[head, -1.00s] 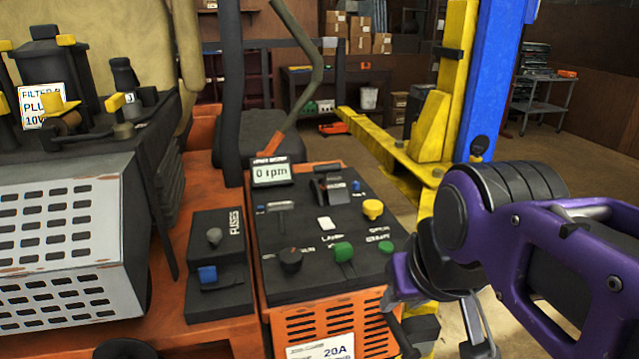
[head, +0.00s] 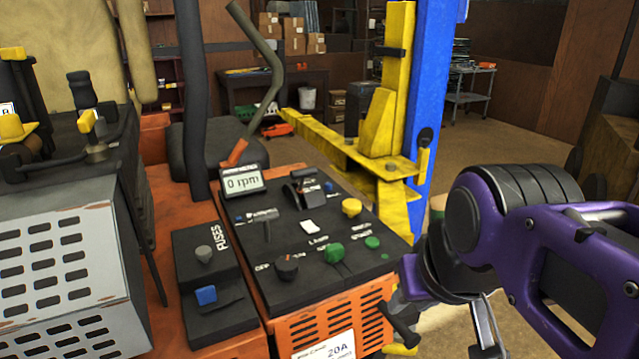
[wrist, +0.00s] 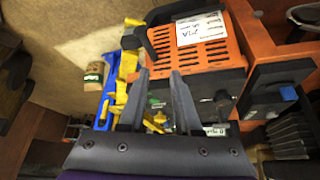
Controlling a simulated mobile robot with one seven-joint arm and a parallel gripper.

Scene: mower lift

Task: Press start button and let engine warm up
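The black control panel (head: 300,235) sits on the orange mower body. Its display (head: 241,181) reads 0 rpm. A small green button (head: 372,243) is at the panel's right, beside small white lettering that looks like "start". A larger green knob (head: 333,252), a black rotary knob (head: 287,267) and a yellow button (head: 351,207) are near it. My purple arm is right of the panel, apart from the buttons. In the wrist view my gripper (wrist: 159,95) has its two fingers spread with nothing between them. The panel shows beyond the fingers, partly hidden by them.
A fuse box (head: 210,285) with a blue switch stands left of the panel. A white perforated cover (head: 60,270) fills the lower left. A yellow lift arm (head: 350,150) and blue post (head: 432,100) stand behind the panel. Open floor lies at the back right.

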